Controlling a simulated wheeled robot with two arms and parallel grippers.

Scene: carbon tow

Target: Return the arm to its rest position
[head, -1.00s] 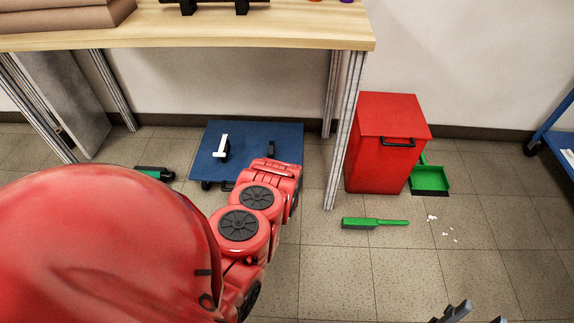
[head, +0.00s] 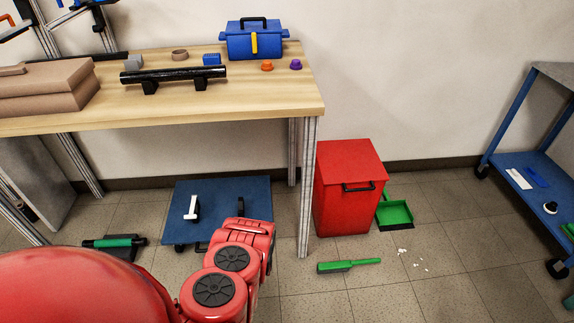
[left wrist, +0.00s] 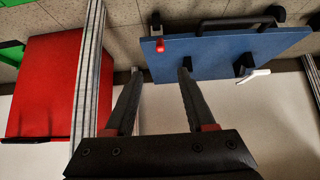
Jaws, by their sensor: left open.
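My red left arm (head: 215,290) reaches in from the lower left in the head view, and its far end lies in front of the blue panel (head: 232,193) under the table. Its fingers are hidden in that view. In the left wrist view my left gripper (left wrist: 158,88) has its two dark fingers apart with nothing between them. My right gripper is not in view.
A wooden table (head: 250,105) stands above, its metal leg (head: 306,190) close right of my arm. A red bin (head: 348,190), green dustpan (head: 394,214) and green brush (head: 348,265) are on the floor. A blue cart (head: 535,160) stands right, with open floor before it.

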